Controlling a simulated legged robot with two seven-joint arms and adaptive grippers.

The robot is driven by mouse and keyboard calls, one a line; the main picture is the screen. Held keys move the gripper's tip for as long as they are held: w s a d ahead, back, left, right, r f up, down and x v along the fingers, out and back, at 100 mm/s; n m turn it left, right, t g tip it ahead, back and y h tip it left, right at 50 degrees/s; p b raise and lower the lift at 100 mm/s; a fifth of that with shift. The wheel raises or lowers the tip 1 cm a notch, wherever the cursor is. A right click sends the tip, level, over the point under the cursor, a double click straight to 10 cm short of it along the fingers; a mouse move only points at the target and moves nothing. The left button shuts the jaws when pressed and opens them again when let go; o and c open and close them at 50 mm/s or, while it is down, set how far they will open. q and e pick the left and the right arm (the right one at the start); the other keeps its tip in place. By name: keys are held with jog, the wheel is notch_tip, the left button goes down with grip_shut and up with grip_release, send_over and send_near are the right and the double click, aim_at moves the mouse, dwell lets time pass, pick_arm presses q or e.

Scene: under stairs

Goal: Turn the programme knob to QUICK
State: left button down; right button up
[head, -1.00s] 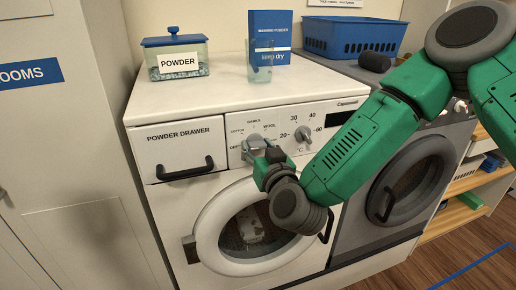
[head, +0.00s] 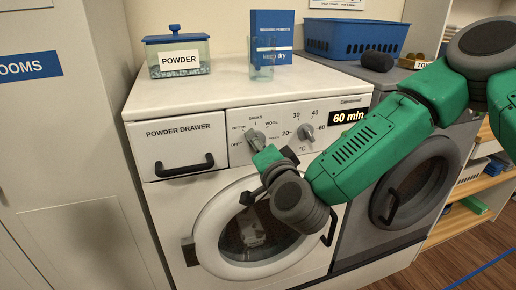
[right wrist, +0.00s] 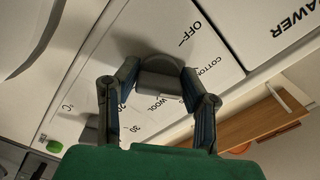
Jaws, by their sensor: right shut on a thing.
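The white washing machine (head: 230,95) has a grey programme knob (head: 254,137) on its panel. My right gripper (head: 262,152) is at this knob, partly covering it and its dial. In the right wrist view the knob (right wrist: 160,82) sits between the two fingers of my right gripper (right wrist: 160,75), which is shut on it. OFF, COTTON and WOOL show around the dial there. I cannot read the word QUICK or tell exactly where the knob points. The display (head: 348,117) is lit and reads 60 min. My left gripper is not in view.
A temperature knob (head: 305,132) is just right of the programme knob. The powder drawer (head: 182,145) is shut at the left. A powder box (head: 178,58), a blue carton (head: 271,30) and a clear cup (head: 261,62) stand on top. A grey machine (head: 400,190) stands at the right.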

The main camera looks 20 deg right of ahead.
jog(key=m, duration=0.2)
jog(key=m+b, duration=0.1)
jog(key=shift+f+m, duration=0.2)
jog(key=shift+m, duration=0.2)
jog(key=m+b, duration=0.2)
jog(key=m, duration=0.1)
jog(key=shift+m, duration=0.3)
jog(key=m+b, duration=0.3)
jog(key=m, duration=0.3)
jog(key=shift+r, duration=0.1)
jog(key=m+b, duration=0.3)
jog(key=m, duration=0.3)
jog(key=shift+d+m+b, duration=0.15)
jog(key=shift+m+b, duration=0.15)
jog(key=shift+b, duration=0.05)
jog(key=m+b, duration=0.3)
jog(key=m, duration=0.3)
jog(key=shift+b, duration=0.3)
jog(key=shift+r, duration=0.1)
